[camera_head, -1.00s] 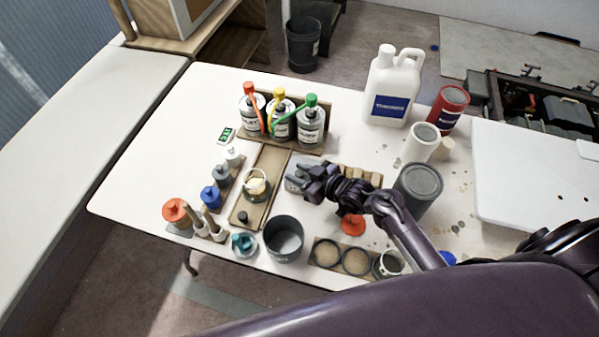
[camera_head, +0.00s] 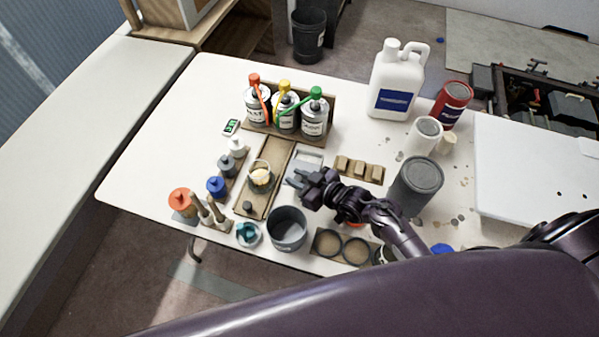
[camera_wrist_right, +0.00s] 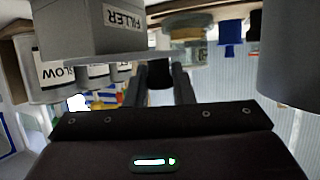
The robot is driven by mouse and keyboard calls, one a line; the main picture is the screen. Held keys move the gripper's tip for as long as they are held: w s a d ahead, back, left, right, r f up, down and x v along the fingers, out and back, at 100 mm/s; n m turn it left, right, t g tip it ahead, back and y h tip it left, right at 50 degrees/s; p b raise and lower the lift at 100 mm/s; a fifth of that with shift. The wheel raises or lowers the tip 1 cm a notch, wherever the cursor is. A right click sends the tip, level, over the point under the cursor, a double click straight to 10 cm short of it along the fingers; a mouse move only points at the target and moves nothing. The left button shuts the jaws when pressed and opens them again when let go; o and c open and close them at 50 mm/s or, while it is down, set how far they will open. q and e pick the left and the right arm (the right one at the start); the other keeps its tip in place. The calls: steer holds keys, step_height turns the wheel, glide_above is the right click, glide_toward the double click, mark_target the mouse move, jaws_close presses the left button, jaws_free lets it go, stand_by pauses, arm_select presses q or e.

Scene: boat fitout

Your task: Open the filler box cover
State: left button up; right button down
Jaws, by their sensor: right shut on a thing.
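The grey filler box (camera_head: 308,157) stands mid-table, with a pale rectangle showing on its top. Its side labelled FILLER fills the upper left of the right wrist view (camera_wrist_right: 90,32), upside down. My right gripper (camera_head: 303,182) is at the near side of the box, pointing left. In the wrist view its fingers (camera_wrist_right: 161,84) are closed about a small dark piece (camera_wrist_right: 160,74) that looks like the grip of the box cover. My wrist hides much of the cover, so I cannot tell how far open it is. My left gripper is out of view.
A jar (camera_head: 260,177) on a wooden tray stands left of the box. A grey pot (camera_head: 287,230) is in front. A row of blocks (camera_head: 359,169) and a large grey can (camera_head: 416,187) stand to the right. Labelled bottles (camera_head: 286,112) stand behind.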

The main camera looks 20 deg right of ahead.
steer(key=c, duration=1.2)
jaws_free()
steer(key=shift+w+d, duration=0.15)
steer(key=shift+w, duration=0.1)
steer(key=shift+c, duration=0.2)
steer(key=shift+s, duration=0.2)
steer(key=b+v, duration=0.1)
steer(key=v, duration=0.6)
steer(key=shift+s+d+r, duration=0.15)
steer(key=shift+s+d, duration=0.05)
